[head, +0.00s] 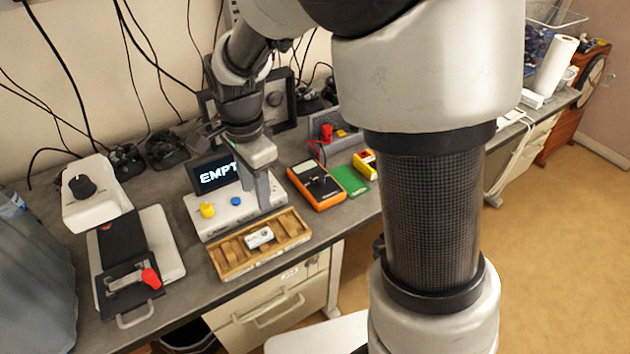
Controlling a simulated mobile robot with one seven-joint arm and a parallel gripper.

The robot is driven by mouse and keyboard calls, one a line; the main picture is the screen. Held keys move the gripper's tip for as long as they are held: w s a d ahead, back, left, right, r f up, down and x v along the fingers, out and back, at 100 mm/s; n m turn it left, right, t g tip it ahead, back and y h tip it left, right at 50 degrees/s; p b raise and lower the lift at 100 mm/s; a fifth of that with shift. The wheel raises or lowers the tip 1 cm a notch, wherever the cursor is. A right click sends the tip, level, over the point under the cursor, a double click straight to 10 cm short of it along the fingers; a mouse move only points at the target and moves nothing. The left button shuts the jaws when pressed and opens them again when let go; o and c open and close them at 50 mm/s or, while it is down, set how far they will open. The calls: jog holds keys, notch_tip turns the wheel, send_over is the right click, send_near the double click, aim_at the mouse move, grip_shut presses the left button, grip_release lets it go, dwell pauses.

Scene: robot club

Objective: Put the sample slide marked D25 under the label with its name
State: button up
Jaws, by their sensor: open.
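A wooden tray (232,267) with several slots lies near the front edge of the grey bench. One small whitish piece (259,237) with dark marks sits in its middle; it may be a sample slide, but its marking is too small to read. I cannot make out a label reading D25.
A white device (213,222) with a yellow knob, a blue button and a screen (215,172) reading "EMPT" stands behind the tray. A press-like machine (128,262) with a red handle is at left. An orange multimeter (316,186) and green board (350,180) are at right.

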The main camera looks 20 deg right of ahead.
jog(key=s+d+r+n+t, duration=0.5)
jog(key=s+d+r+n, duration=0.6)
jog(key=s, duration=0.5)
notch_tip(320, 180, up, 4)
jog(key=shift+d+f+n, duration=0.15)
jog(key=shift+n, duration=1.05)
